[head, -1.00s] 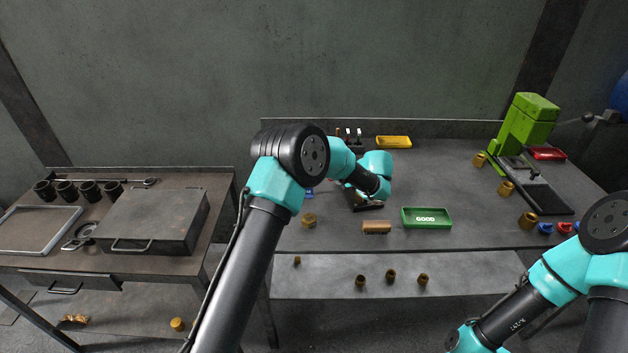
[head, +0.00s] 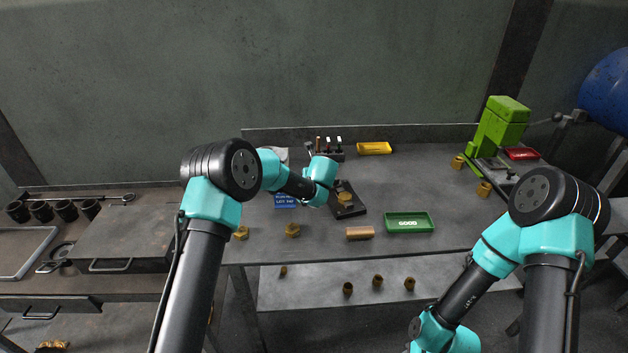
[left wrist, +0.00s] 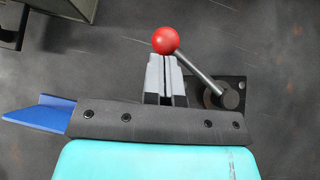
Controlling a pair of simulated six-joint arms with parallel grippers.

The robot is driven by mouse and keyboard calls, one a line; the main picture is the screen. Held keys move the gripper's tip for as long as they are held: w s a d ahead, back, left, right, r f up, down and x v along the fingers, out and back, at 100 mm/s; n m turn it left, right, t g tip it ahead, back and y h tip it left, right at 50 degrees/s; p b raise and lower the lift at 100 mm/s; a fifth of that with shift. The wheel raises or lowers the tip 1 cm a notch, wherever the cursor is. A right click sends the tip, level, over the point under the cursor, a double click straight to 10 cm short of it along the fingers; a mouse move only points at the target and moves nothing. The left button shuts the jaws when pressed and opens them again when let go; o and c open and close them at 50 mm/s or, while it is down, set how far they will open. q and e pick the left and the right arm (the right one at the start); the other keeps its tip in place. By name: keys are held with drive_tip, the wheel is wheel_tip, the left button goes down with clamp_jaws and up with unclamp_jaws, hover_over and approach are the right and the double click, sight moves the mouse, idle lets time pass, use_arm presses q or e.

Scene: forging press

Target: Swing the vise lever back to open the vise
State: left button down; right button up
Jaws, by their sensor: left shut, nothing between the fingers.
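In the left wrist view the vise lever is a grey rod (left wrist: 199,72) with a red ball knob (left wrist: 165,41). It runs from the knob down right to a round pivot on a dark plate (left wrist: 235,86). My left gripper (left wrist: 165,57) is shut and empty, its tips right at the knob; I cannot tell whether they touch it. In the head view the dark vise (head: 348,211) stands right of my left wrist, with a brass piece (head: 345,197) on it. My left fingers and the lever are hidden there. My right gripper is out of view.
A blue labelled tray (head: 286,201) lies left of the vise. Brass pieces (head: 292,230), a brown block (head: 360,233) and a green GOOD tray (head: 409,223) lie in front. A tool holder (head: 328,153) and yellow tray (head: 374,148) stand behind; a green press (head: 499,125) at right.

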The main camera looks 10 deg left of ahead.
use_arm(q)
drive_tip(key=shift+w+a, duration=0.1)
drive_tip(key=shift+w, duration=0.1)
idle(0.5)
drive_tip(key=shift+s+r, duration=0.4)
drive_tip(key=shift+r, duration=0.05)
drive_tip(key=v, duration=0.9)
drive_tip(key=shift+a+f, duration=0.1)
drive_tip(key=shift+a, duration=0.05)
